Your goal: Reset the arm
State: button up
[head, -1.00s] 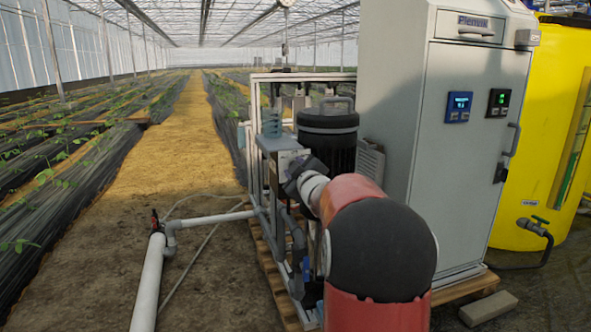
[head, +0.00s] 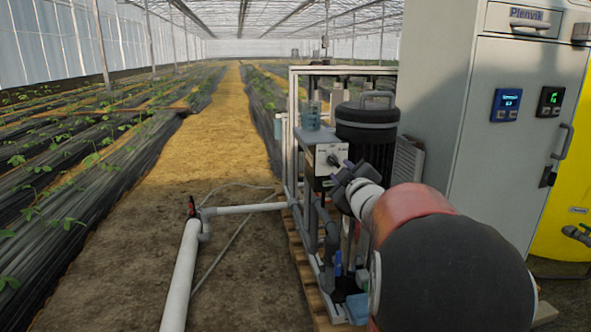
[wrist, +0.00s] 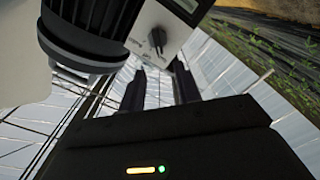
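My arm (head: 455,272), red with a dark rounded joint, reaches forward from the lower right of the head view. My gripper (wrist: 160,88) shows in the wrist view as two dark fingers, apart, with nothing between them. In the head view, the end of my arm is beside a white switch box (head: 328,157) on the skid frame. The same box shows in the wrist view (wrist: 160,22) with a dark rotary knob (wrist: 157,38) just beyond the fingertips. I cannot tell from these views how close the fingers are to the knob.
A black-topped pump or filter (head: 366,125) stands behind my arm. A grey cabinet (head: 475,150) is at the right, with a yellow tank (head: 568,190) beyond. A white pipe (head: 181,275) with a red-handled valve (head: 192,206) lies left. The sandy path (head: 215,120) is open.

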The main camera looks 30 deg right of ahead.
jog(key=s+a+r+m+g+p, duration=0.2)
jog(key=s+a+r+m+p, duration=0.15)
jog(key=a, duration=0.35)
jog(key=s+a+f+m+g+y+p, duration=0.1)
jog(key=s+a+f+g+p, duration=0.1)
jog(key=s+a, duration=0.4)
jog(key=s+a+f+g+y+p, duration=0.2)
jog(key=s+a, duration=0.5)
jog(key=s, duration=0.4)
jog(key=s+a+f+m+g+y+p, duration=0.1)
jog(key=s+a+f+g+p, duration=0.2)
jog(key=s+a+g, duration=0.2)
jog(key=s+a, duration=0.2)
jog(key=s, duration=0.1)
jog(key=shift+s+a+m+g+y, duration=0.25)
jog(key=shift+m+g+y, duration=0.05)
jog(key=shift+m+g, duration=0.1)
